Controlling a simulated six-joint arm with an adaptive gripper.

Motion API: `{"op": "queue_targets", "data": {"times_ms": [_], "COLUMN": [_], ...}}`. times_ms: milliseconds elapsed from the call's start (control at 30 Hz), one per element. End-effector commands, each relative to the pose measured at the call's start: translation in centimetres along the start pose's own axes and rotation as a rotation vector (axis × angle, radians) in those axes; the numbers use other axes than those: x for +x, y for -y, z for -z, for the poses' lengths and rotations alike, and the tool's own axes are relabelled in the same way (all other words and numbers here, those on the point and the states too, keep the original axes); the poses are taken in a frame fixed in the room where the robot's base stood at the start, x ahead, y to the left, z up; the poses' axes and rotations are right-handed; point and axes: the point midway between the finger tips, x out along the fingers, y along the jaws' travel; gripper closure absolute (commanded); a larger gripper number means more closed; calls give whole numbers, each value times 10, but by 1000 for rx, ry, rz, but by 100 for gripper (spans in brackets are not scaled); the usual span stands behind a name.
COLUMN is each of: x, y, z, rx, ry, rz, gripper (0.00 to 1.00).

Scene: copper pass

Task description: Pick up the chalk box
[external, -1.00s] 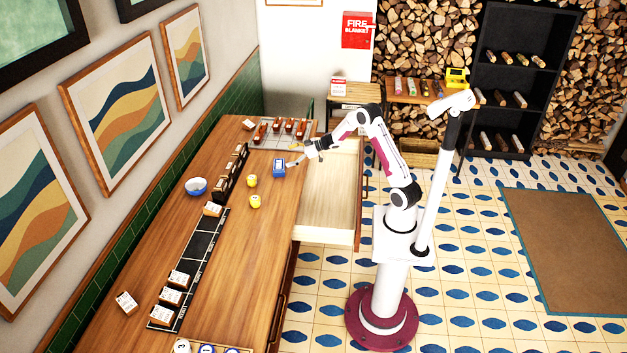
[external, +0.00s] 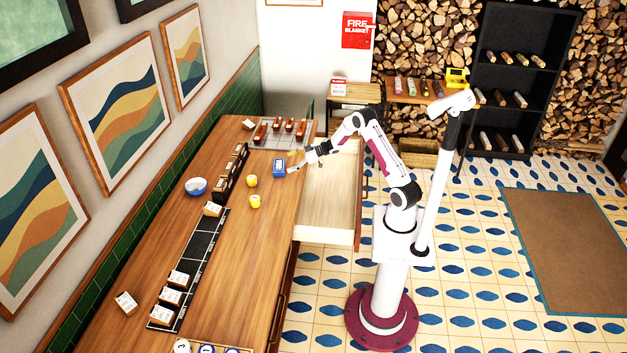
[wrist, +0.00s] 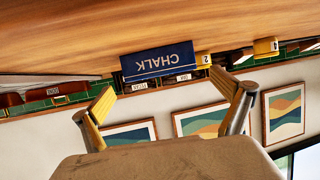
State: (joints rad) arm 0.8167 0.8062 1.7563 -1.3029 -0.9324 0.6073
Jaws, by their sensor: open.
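The chalk box (external: 279,167) is a small blue box standing on the wooden counter near its right edge. In the wrist view the chalk box (wrist: 158,62) appears upside down, with the word CHALK on its dark blue face. My gripper (external: 292,162) is just to the right of the box in the external view. In the wrist view my gripper (wrist: 168,98) has its two yellow-padded fingers spread wide, with the box ahead between them and apart from both. Nothing is held.
Two yellow pieces (external: 253,190) stand on the counter left of the box. A blue bowl (external: 196,187) is farther left. A gridded tray with red-brown items (external: 262,133) lies behind. An open drawer (external: 328,190) juts out below my forearm.

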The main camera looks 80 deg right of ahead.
Motion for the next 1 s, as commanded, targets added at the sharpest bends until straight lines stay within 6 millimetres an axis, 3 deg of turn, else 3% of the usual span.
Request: {"op": "queue_targets", "data": {"times_ms": [133, 567, 1000], "x": [9, 13, 55], "y": [1, 1, 1], "z": [0, 0, 5], "rx": [0, -1, -1], "ry": [1, 0, 0], "rz": [2, 2, 3], "gripper": [0, 0, 0]}}
